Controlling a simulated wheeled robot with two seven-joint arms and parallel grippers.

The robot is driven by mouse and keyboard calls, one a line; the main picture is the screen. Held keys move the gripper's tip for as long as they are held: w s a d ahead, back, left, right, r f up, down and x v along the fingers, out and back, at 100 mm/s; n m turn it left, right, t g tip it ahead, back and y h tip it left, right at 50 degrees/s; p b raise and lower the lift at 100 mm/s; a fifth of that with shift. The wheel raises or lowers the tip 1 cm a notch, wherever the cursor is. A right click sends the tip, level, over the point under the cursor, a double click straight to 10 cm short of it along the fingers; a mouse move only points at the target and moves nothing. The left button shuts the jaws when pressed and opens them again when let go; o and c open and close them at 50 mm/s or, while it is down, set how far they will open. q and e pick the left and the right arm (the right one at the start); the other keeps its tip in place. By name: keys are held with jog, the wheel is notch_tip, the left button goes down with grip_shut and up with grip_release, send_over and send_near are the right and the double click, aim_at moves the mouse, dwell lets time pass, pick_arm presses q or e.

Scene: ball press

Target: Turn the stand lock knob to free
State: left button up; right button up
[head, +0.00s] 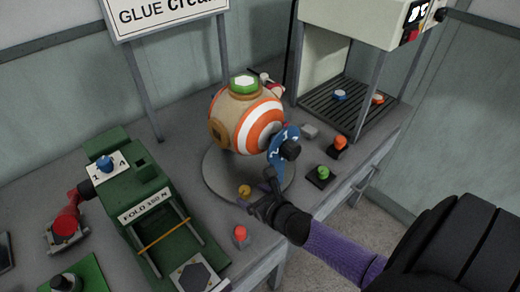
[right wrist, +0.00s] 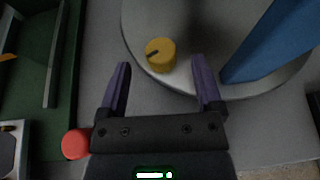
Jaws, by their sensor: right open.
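The yellow knob (head: 244,191), likely the stand lock knob, sits near the front edge of the round grey stand base (head: 215,182). In the right wrist view the knob (right wrist: 160,55) has a dark mark on its top, pointing toward its left side. My right gripper (head: 260,192) is open and empty, just to the right of the knob in the head view. In the right wrist view its fingers (right wrist: 160,68) are spread, with the knob ahead between their tips; contact cannot be told. A striped orange and white ball (head: 258,128) sits above the base. My left gripper is not in view.
A blue curved arm (head: 284,142) of the stand rises close to my right gripper. A red button (head: 240,233) stands in front of the base, and a green button (head: 321,174) is to the right. The green fold machine (head: 150,180) is at left.

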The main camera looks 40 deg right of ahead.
jog(key=v, duration=0.3)
jog(key=shift+r+p, duration=0.15)
jog(key=shift+p, duration=0.25)
jog(key=shift+s, duration=0.35)
